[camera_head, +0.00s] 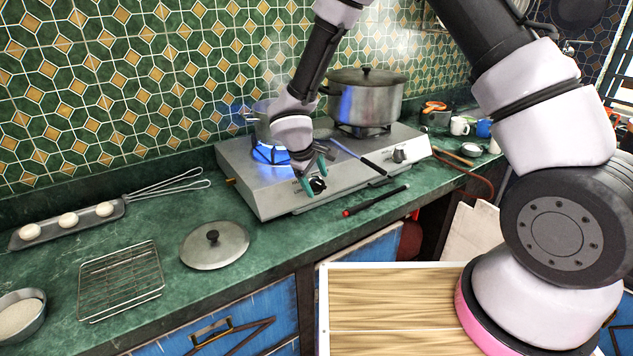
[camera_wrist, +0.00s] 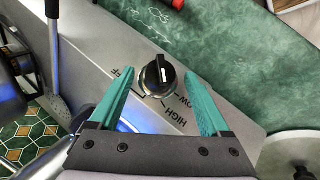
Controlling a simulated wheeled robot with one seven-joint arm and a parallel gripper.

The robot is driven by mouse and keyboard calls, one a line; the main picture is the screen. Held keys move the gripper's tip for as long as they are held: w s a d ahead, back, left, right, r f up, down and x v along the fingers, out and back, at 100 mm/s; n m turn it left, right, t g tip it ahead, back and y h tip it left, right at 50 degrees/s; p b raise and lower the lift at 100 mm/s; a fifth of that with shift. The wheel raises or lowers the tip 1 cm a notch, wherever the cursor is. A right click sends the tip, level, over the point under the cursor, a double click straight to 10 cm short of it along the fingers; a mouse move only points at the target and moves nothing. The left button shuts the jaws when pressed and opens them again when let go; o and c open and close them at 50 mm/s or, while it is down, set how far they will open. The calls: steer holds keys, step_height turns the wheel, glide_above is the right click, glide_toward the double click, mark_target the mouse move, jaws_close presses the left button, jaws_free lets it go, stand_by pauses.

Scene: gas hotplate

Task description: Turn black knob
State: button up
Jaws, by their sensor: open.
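The black knob (camera_wrist: 158,76) sits on the grey front panel of the gas hotplate (camera_wrist: 100,40), with a white mark on it and the printed words HIGH and LOW beside it. In the head view the black knob (camera_head: 317,185) shows at the hotplate's left front. My gripper (camera_wrist: 165,100) has green fingers, open, one on each side of the knob with a gap on both sides in the wrist view. In the head view my gripper (camera_head: 314,178) is right at the knob. I cannot tell whether a finger touches it.
A blue flame (camera_head: 270,153) burns under a small pot (camera_head: 258,122) at the left burner. A large lidded pot (camera_head: 365,98) stands on the right burner. A second knob (camera_head: 399,155) is on the right. A black-and-red tool (camera_head: 375,201) lies in front; a lid (camera_head: 214,246) lies left.

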steer(key=shift+w+d+f, duration=0.1)
steer(key=shift+f, duration=0.15)
jaws_close()
steer(key=n+t+h, duration=0.1)
steer(key=n+t, duration=0.1)
steer(key=shift+s+a+f+t+h, duration=0.2)
steer(key=shift+s+t+h, duration=0.1)
steer(key=shift+h, duration=0.1)
steer(key=n+t, duration=0.2)
steer(key=n+t+h, duration=0.1)
steer(key=shift+s+f+n+t, duration=0.15)
steer(key=shift+f+n+t, duration=0.05)
steer(key=shift+n+t, duration=0.2)
stand_by(0.5)
